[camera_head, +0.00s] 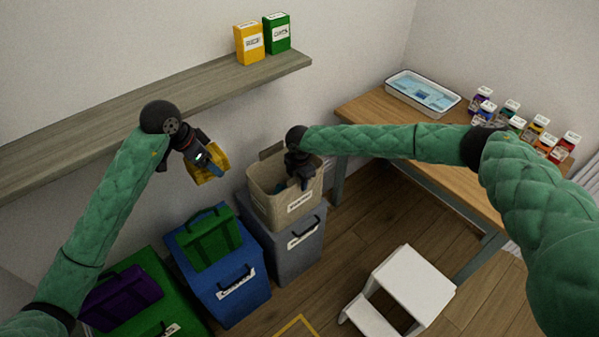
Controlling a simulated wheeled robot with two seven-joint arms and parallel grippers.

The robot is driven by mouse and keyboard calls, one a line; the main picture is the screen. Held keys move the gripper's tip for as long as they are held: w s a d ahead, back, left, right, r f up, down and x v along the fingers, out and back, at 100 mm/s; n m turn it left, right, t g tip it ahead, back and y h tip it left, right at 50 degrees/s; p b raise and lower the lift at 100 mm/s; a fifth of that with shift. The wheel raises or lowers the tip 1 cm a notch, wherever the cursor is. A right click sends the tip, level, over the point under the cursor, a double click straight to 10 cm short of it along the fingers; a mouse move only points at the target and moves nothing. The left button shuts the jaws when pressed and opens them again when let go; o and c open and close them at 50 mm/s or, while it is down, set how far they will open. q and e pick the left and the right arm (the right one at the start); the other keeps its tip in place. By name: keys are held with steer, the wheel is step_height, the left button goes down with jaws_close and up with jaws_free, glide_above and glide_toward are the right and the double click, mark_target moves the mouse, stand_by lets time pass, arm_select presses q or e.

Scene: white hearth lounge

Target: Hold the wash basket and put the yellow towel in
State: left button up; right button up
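The wash basket (268,208), a beige box with a white label, stands on top of the grey bin. My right gripper (304,183) points down at the basket's near right rim and appears shut on that rim. Something blue shows inside the basket, partly hidden by the gripper. My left gripper (207,170) is shut on the yellow towel (213,163). It holds the towel in the air, left of the basket and higher than its rim. The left fingers partly cover the towel.
A grey bin (297,258), a blue bin (232,290) with a green bag (210,240), and a green bin with a purple bag (122,298) stand in a row. A shelf (150,110) runs above. A wooden table (385,120) and white step stool (405,285) are right.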

steer(key=shift+f, duration=0.45)
jaws_close()
stand_by(0.7)
jaws_free()
steer(key=shift+r, duration=0.15)
step_height(320, 180, up, 12)
steer(key=shift+f, duration=0.15)
stand_by(0.3)
steer(key=shift+a, duration=0.15)
